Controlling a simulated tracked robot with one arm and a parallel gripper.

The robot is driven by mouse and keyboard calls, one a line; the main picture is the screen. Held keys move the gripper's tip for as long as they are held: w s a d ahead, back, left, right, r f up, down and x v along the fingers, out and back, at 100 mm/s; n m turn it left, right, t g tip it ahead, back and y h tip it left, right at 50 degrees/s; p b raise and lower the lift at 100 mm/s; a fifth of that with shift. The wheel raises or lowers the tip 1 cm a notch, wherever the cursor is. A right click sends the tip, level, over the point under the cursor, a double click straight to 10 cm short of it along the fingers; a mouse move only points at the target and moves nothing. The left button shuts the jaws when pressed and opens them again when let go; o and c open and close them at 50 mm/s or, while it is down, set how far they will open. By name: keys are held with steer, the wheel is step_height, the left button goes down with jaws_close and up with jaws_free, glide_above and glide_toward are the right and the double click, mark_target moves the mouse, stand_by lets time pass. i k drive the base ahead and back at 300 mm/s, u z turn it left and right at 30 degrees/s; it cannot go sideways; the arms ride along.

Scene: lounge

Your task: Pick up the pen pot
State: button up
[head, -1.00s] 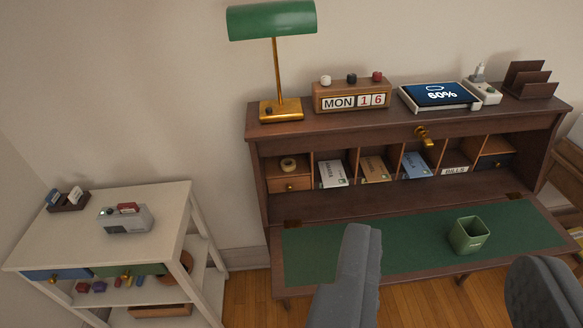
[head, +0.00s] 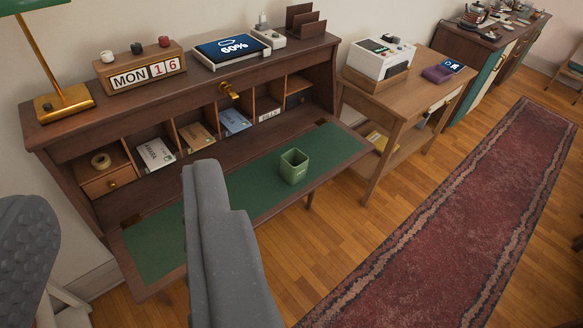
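The pen pot (head: 294,167) is a small green square cup. It stands upright on the green lining near the right end of the desk's fold-down leaf (head: 160,246), and no pens show in it. My gripper (head: 112,185) is in the near left of the view, with its two grey fingers wide apart and nothing between them. The right finger is nearer the pot, left of it in the picture, and apart from it. The fingers hide part of the leaf and floor.
The wooden desk (head: 75,135) has pigeonholes with envelopes, and a lamp, block calendar (head: 141,72) and tablet (head: 228,47) on top. A side table (head: 440,69) with a white device stands to the right. Open floor and a red rug (head: 450,215) lie at the right.

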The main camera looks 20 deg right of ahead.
mark_target(293, 163)
steer(key=z, duration=0.05)
steer(key=k, duration=0.5)
steer(key=u, duration=0.55)
steer(key=i, duration=1.55)
steer(key=z, duration=0.6)
steer(key=i, duration=0.35)
steer(key=z, duration=0.45)
